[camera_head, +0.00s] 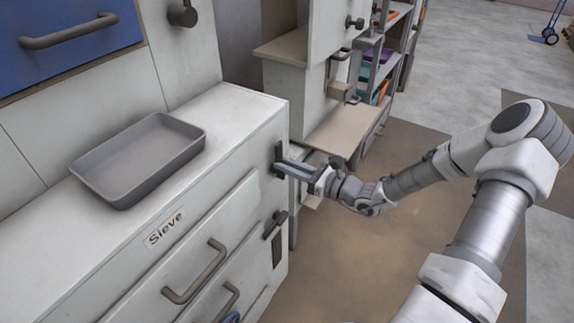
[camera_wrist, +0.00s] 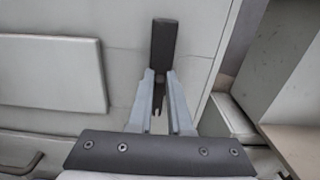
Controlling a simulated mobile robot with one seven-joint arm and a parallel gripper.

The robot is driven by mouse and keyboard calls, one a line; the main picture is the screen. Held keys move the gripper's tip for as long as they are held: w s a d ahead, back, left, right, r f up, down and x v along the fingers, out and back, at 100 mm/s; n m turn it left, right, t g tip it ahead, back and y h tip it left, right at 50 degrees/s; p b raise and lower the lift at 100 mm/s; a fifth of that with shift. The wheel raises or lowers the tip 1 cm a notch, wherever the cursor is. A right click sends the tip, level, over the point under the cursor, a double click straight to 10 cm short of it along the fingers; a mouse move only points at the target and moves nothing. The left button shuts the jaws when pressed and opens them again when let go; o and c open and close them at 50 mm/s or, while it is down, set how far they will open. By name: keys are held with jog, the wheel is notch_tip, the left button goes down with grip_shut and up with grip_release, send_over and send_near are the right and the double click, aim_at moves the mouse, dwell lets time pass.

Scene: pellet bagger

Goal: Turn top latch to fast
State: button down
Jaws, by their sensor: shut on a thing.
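The top latch (camera_head: 278,152) is a dark upright plate near the right edge of the white Sieve cabinet front. In the wrist view the latch (camera_wrist: 164,40) stands upright, its upper part showing above my fingers. My gripper (camera_head: 284,168) reaches it from the right. In the wrist view my gripper (camera_wrist: 162,82) has its two grey fingers on either side of the latch's lower part, shut on it. The fingers partly hide the held part. A second dark latch (camera_head: 273,226) sits lower on the same front, with its knob turned up to the right.
Drawer fronts with grey bar handles (camera_head: 194,272) lie left of the latches. A grey tray (camera_head: 138,160) rests on the cabinet top. Another cabinet with a beige ledge (camera_head: 345,132) stands behind my gripper. The brown floor on the right is open.

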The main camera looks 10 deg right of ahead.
jog(key=n, duration=0.3)
jog(key=s+a+n, duration=0.1)
jog(key=n, duration=0.1)
jog(key=shift+f+b, duration=0.3)
jog(key=shift+b, duration=0.05)
jog(key=n+b, duration=0.1)
jog(key=n, duration=0.1)
jog(key=n+b, duration=0.1)
jog(key=shift+s+a+f+n, duration=0.15)
jog(key=shift+s+f+n, duration=0.05)
jog(key=shift+f+n, duration=0.2)
jog(key=n+b, duration=0.2)
jog(key=f+n+b, duration=0.1)
jog(key=n+b, duration=0.2)
jog(key=shift+s+a, duration=0.2)
jog(key=n+b, duration=0.3)
jog(key=shift+f+b, duration=0.25)
jog(key=shift+b, duration=0.05)
jog(key=shift+n+b, duration=0.4)
jog(key=shift+b, duration=0.15)
jog(key=c, duration=0.8)
grip_release()
jog(key=shift+r, duration=0.1)
jog(key=shift+c, duration=0.2)
